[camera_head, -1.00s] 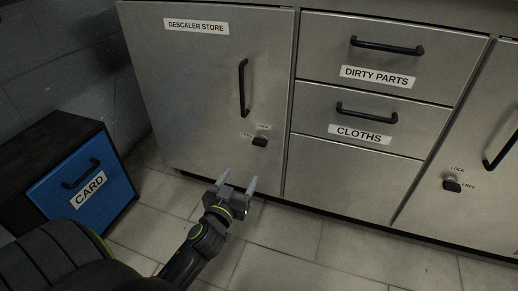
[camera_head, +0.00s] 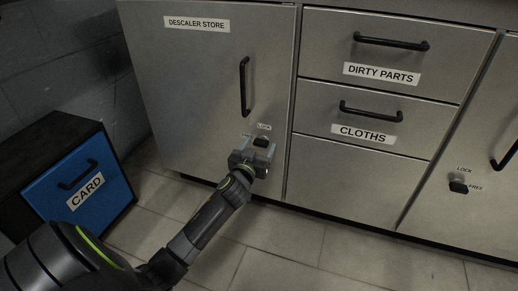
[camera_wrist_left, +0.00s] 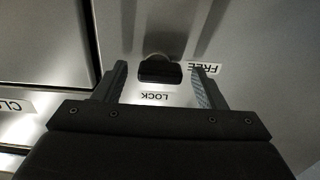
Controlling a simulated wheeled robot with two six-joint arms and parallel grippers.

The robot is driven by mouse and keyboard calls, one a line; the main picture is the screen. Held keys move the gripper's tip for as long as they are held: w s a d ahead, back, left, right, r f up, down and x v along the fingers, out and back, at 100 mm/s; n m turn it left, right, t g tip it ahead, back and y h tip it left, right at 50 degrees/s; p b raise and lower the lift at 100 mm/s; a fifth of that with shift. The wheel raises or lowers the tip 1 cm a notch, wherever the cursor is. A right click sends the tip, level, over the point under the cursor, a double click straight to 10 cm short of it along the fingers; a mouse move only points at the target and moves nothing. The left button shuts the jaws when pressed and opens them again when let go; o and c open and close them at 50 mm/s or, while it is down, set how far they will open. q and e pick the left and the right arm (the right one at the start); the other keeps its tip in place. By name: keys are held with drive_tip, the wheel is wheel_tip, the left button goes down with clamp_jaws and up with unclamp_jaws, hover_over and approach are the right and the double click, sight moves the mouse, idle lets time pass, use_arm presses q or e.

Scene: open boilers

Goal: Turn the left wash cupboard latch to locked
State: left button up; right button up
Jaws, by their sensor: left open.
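The left latch is a small black knob (camera_head: 261,142) on the grey descaler store door (camera_head: 190,85), below its black bar handle. A LOCK label (camera_head: 264,127) sits above the knob and a FREE label sits to its left, mostly hidden in the head view. My left gripper (camera_head: 258,147) is open at the latch. In the left wrist view the knob (camera_wrist_left: 159,71) lies between the two spread fingers (camera_wrist_left: 160,75), with a visible gap on each side. The LOCK label (camera_wrist_left: 155,96) and the FREE label (camera_wrist_left: 205,68) appear upside down there. My right gripper is out of view.
The door's bar handle (camera_head: 245,87) stands above the latch. Drawers marked DIRTY PARTS (camera_head: 330,50) and CLOTHS (camera_head: 310,110) are to the right. Another latch (camera_head: 458,187) is on the right-hand door. A blue-fronted CARD box (camera_head: 75,170) stands on the floor at left. The tiled floor in front is clear.

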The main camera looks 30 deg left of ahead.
use_arm(q)
drive_tip(key=shift+w, duration=0.25)
drive_tip(key=c, duration=1)
